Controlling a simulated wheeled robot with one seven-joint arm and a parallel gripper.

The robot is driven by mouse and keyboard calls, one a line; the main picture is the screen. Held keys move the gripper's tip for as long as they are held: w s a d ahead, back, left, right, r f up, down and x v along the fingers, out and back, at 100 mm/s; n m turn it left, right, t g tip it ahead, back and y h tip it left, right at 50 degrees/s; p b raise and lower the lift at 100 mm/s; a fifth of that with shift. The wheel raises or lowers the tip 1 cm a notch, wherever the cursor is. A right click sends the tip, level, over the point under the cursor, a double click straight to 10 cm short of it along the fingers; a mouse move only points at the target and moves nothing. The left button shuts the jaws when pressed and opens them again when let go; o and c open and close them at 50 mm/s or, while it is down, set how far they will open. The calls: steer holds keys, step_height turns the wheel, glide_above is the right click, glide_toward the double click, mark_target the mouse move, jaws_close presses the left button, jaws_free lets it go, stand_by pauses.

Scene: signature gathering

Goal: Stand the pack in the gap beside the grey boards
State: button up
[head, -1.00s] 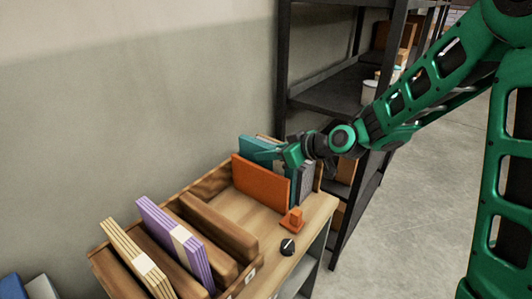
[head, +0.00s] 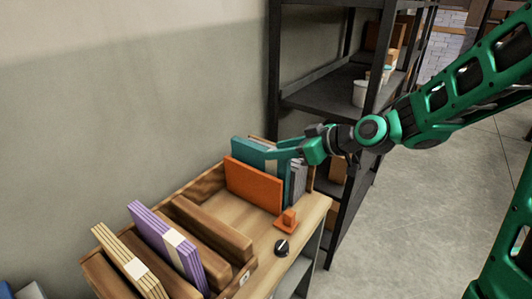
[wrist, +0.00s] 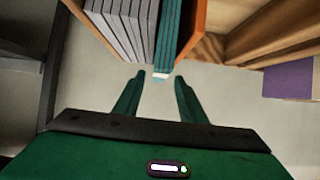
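The teal pack (head: 262,156) stands upright between the orange board (head: 253,186) and the grey boards (head: 298,181) at the far end of the wooden rack. In the wrist view the teal pack (wrist: 174,38) is right beside the grey boards (wrist: 124,24), with its pale band facing me. My gripper (head: 284,149) is at the pack's near end in the head view. The pack's end lies just beyond the fingertips. The pack's bottom is hidden.
A purple pack (head: 165,244) and a cream striped pack (head: 128,262) stand in wooden slots (head: 213,228) at the near left. A dark shelf (head: 330,92) stands behind.

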steer(key=shift+v, duration=2.05)
steer(key=s+d+f+m+g+h, duration=0.1)
steer(key=s+d+f+m+h, duration=0.2)
steer(key=d, duration=0.5)
steer(key=s+d+f+m+g+h, duration=0.1)
steer(key=s+d+m+g+h, duration=0.15)
steer(key=s+d, duration=0.4)
steer(key=s+d+f+m+h, duration=0.2)
steer(key=s+d+m+h, duration=0.15)
steer(key=d, duration=0.55)
steer(key=s+d+m+g, duration=0.2)
steer(key=s+d+m, duration=0.1)
steer(key=s, duration=0.5)
steer(key=s+d+m+g, duration=0.2)
steer(key=s+d+m, duration=0.2)
steer(key=s, duration=0.5)
steer(key=shift+d+r+m, duration=0.2)
steer(key=shift+d+m, duration=0.1)
steer(key=shift+m, duration=0.1)
steer(key=shift+w, duration=0.2)
